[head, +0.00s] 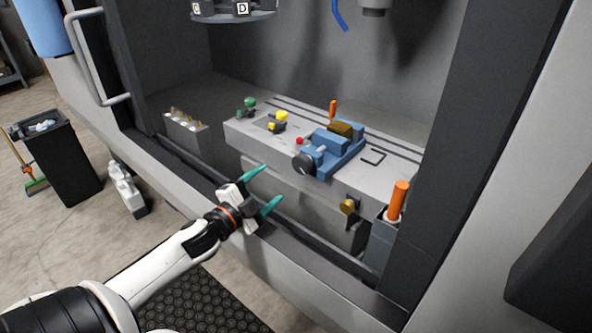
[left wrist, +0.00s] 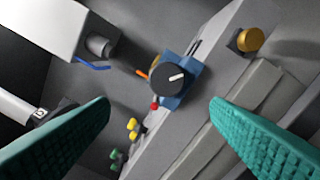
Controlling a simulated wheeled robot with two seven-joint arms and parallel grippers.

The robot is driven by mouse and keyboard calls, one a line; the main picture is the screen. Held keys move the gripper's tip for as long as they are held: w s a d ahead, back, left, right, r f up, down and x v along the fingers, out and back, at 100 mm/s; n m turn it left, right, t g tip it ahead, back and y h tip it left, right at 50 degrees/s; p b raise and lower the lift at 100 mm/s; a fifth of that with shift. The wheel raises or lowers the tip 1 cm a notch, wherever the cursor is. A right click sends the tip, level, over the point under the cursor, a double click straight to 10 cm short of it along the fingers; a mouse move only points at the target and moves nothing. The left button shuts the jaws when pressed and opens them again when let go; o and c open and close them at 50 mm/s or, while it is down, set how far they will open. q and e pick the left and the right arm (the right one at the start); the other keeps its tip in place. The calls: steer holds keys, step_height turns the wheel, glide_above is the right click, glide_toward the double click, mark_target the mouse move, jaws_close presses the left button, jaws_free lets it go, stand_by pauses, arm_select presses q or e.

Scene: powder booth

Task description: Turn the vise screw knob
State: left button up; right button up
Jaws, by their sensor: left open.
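The vise (head: 335,147) is blue and stands on the grey machine table (head: 390,172). Its dark round screw knob (head: 303,163) faces the front left. In the left wrist view the knob (left wrist: 170,79) is black with a white mark, in front of the blue vise body (left wrist: 185,97). My left gripper (head: 265,188) has teal fingers, is open and empty, and is in front of the table, left of and below the knob, apart from it. In the left wrist view the open fingers (left wrist: 160,125) lie either side, with the knob beyond and between them. My right gripper is not in view.
Green (head: 246,107) and yellow (head: 278,122) knobbed parts and a red ball (head: 299,141) are left of the vise. A brass knob (head: 348,206) and an orange cylinder (head: 398,198) are at the right front. The booth's front sill (head: 290,245) runs below my gripper.

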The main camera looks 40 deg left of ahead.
mark_target(299, 165)
arm_select(q)
steer(key=w+n, duration=0.3)
steer(key=w, duration=0.1)
steer(key=w+d+n, duration=0.1)
steer(key=w+n, duration=0.3)
steer(key=w+n+h, duration=0.1)
steer(key=w+n, duration=0.2)
steer(key=w, duration=0.1)
steer(key=shift+d, duration=0.4)
steer(key=c, duration=1)
steer(key=shift+p, duration=0.3)
